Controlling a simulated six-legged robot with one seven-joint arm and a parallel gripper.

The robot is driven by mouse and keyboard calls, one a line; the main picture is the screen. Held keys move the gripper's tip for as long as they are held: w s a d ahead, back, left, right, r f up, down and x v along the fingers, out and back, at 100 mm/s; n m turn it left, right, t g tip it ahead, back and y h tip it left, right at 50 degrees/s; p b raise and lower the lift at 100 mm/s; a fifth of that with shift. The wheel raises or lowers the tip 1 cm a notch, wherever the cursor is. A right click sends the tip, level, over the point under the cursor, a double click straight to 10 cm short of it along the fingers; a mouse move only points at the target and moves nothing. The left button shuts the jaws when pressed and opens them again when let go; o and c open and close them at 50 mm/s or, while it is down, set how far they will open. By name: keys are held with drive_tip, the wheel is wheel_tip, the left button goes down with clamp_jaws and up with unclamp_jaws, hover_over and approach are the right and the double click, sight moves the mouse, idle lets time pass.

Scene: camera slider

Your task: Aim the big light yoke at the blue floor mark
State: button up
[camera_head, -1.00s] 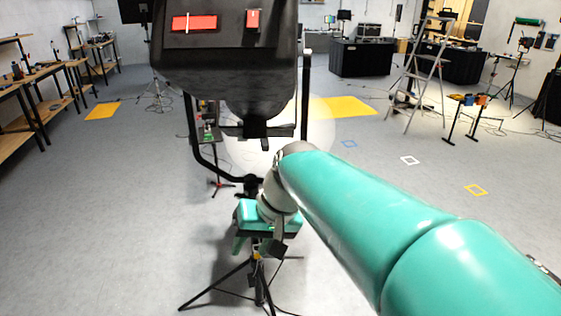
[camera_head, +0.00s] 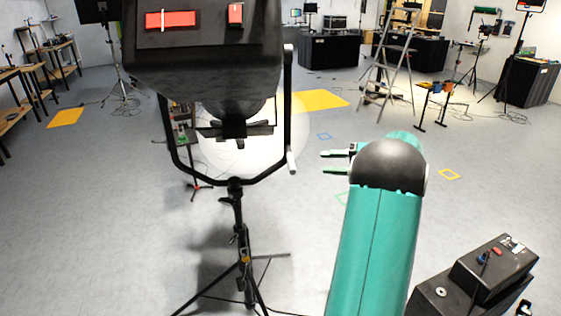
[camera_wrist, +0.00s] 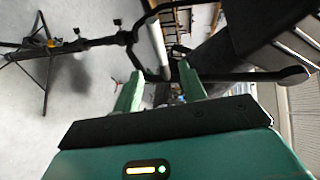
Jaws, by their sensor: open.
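The big light (camera_head: 205,50) fills the top left of the head view. Its black U-shaped yoke (camera_head: 262,178) stands on a tripod, and a pale handle (camera_head: 291,162) sticks out at the yoke's right arm. The blue floor mark (camera_head: 323,136) lies on the floor beyond and right of the yoke. My gripper (camera_head: 321,162) is open and empty, just right of the handle, fingers pointing left. In the wrist view, the pale handle (camera_wrist: 158,48) lies ahead of the gap between my fingers (camera_wrist: 160,88), with the black yoke tube (camera_wrist: 235,76) close behind.
A yellow floor mark (camera_head: 449,174) lies to the right, and a green one (camera_head: 341,198) is partly hidden by my arm. Tripod legs (camera_head: 245,285) spread at the bottom. A stepladder (camera_head: 390,65) and black tables (camera_head: 340,52) stand at the back. Floor between is mostly clear.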

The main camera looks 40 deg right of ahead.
drive_tip(key=x, duration=1.4)
drive_tip(key=shift+w, duration=0.2)
drive_tip(key=shift+a+f, duration=0.1)
drive_tip(key=shift+f, duration=0.1)
clamp_jaws()
